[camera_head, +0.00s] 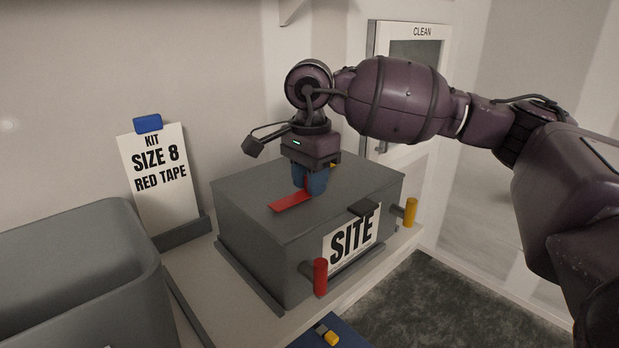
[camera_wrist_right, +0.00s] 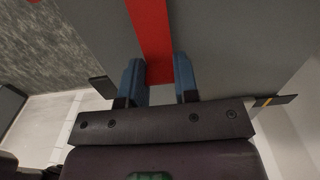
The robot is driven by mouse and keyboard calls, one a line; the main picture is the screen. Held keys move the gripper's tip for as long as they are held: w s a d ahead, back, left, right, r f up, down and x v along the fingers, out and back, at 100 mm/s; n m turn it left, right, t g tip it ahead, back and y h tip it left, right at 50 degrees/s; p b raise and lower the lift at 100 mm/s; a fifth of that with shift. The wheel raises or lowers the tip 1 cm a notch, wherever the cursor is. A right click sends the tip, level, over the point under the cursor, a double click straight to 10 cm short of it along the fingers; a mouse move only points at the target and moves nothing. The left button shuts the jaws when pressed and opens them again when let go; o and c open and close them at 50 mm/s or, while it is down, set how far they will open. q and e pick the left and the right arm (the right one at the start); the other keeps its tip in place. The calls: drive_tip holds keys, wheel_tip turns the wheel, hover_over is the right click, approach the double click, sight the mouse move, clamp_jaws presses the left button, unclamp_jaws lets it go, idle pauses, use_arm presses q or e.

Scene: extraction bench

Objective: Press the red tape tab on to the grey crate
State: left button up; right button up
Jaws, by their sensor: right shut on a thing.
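In the right wrist view the red tape tab (camera_wrist_right: 151,38) runs between the fingertips (camera_wrist_right: 158,72) and out over the grey surface. Whether the tab's whole underside touches the lid cannot be told. My left gripper is not in view.
A red peg (camera_head: 320,277) and a yellow peg (camera_head: 410,212) stick out at the crate's front. A "KIT SIZE 8 RED TAPE" card (camera_head: 158,206) stands behind left. A grey bin (camera_head: 75,240) fills the left. A blue surface (camera_head: 345,335) shows below.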

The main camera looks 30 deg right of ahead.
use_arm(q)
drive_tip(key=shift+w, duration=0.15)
use_arm(e)
drive_tip(key=shift+f, duration=0.1)
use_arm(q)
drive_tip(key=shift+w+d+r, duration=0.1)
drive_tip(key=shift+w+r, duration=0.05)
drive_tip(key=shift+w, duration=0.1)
use_arm(e)
drive_tip(key=shift+f, duration=0.15)
drive_tip(key=shift+f, duration=0.1)
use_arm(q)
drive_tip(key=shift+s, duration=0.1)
use_arm(e)
drive_tip(key=o, duration=0.9)
drive_tip(key=shift+c, duration=0.2)
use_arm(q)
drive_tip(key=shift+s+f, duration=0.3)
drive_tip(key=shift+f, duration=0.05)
use_arm(e)
drive_tip(key=shift+o, duration=0.4)
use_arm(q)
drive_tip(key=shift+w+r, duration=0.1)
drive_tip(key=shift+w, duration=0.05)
